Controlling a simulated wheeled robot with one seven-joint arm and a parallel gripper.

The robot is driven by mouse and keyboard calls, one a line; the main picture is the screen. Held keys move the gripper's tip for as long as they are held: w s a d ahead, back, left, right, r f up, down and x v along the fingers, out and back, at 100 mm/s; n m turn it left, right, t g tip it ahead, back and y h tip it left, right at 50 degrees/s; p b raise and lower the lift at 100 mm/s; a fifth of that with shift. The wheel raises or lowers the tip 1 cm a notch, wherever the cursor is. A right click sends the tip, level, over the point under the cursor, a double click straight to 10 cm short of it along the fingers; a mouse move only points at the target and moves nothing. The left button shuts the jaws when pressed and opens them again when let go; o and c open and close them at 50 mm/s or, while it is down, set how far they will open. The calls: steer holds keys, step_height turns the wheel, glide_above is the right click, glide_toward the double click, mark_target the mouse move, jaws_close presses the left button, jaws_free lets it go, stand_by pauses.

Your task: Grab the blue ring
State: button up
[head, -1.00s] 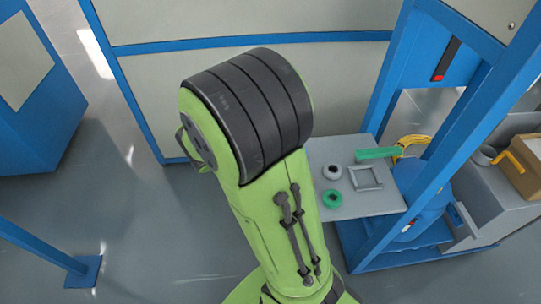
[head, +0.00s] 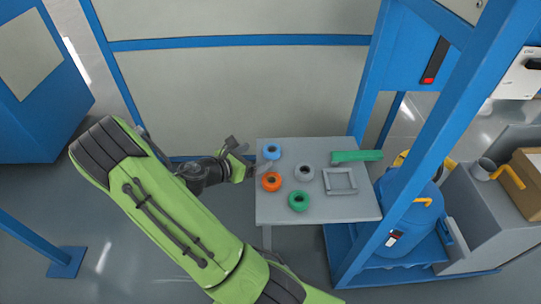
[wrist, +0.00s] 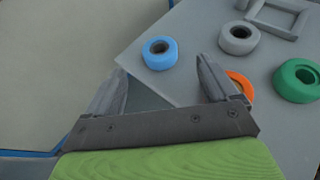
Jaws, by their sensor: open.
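The blue ring (head: 272,152) lies flat near the back left corner of the grey table (head: 315,211). In the wrist view the blue ring (wrist: 160,53) is whole and in view, ahead of the fingers and a little above the gap between their tips. My gripper (head: 246,162) is at the table's left edge, just left of the blue ring, with its jaws open. In the wrist view my gripper (wrist: 160,72) shows two separate fingers with nothing between them. The right finger partly covers the orange ring (wrist: 240,85).
Beside the blue ring lie an orange ring (head: 271,182), a grey ring (head: 304,173) and a green ring (head: 299,201). A grey square frame (head: 340,190) and a green bar (head: 357,156) are further right. A blue post (head: 425,150) stands right of the table.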

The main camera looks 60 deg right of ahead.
mark_target(275, 149)
steer(key=b+x, duration=0.2)
steer(key=x, duration=0.5)
steer(key=shift+d+f, duration=0.2)
steer(key=shift+f, duration=0.05)
steer(key=shift+r, duration=0.1)
steer(key=c, duration=1.1)
